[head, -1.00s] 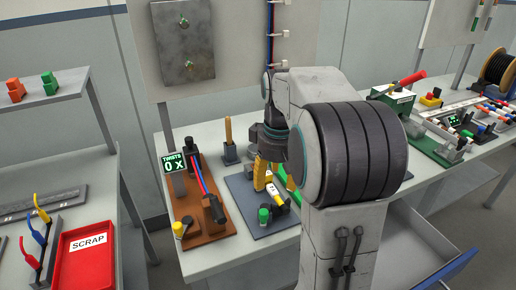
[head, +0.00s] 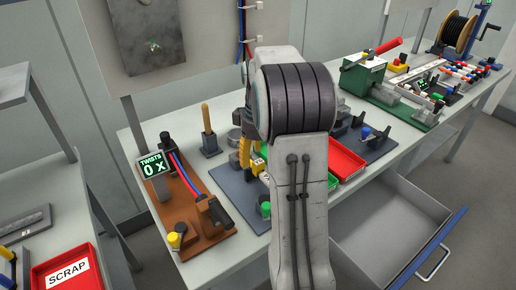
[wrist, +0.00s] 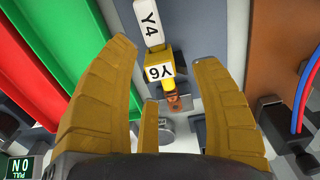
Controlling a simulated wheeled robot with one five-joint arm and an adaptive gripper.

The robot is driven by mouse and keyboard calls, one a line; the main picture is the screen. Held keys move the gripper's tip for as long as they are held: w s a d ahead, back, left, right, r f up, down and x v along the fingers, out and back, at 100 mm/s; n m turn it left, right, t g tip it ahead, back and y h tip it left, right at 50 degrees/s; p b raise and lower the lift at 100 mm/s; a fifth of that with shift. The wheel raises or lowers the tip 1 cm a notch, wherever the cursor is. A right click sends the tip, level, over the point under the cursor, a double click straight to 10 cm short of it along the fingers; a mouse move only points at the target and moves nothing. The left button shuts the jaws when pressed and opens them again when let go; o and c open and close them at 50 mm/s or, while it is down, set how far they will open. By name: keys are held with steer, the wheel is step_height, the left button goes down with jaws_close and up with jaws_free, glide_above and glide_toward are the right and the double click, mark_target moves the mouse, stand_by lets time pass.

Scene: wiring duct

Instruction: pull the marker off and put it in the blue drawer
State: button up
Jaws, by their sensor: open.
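My gripper (wrist: 163,52) is open, with its two yellow fingers spread either side of a small yellow piece carrying a white label marked Y6 (wrist: 159,71). The fingers look apart from it. Beyond it is a white label marked Y4 (wrist: 149,25). I cannot tell how the labelled pieces are held. In the head view, my arm hides most of the gripper, and only a bit of yellow finger shows. The blue drawer (head: 441,246), grey with a blue front edge and a handle, is pulled open under the bench at the right. Its visible inside looks empty.
A brown twist fixture (head: 190,205) with a TWISTS 0 X display stands left on the bench. A red tray (head: 346,160) lies right of my arm. A green-based machine (head: 365,78) and a cable reel (head: 458,33) stand farther right. A red SCRAP tray (head: 68,275) is front left.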

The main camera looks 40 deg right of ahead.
steer(key=shift+f, duration=1.25)
steer(key=shift+c, duration=0.5)
jaws_close()
steer(key=c, duration=0.7)
jaws_free()
jaws_close()
steer(key=shift+r, duration=0.25)
steer(key=shift+r+p, duration=1.9)
steer(key=shift+r, duration=0.05)
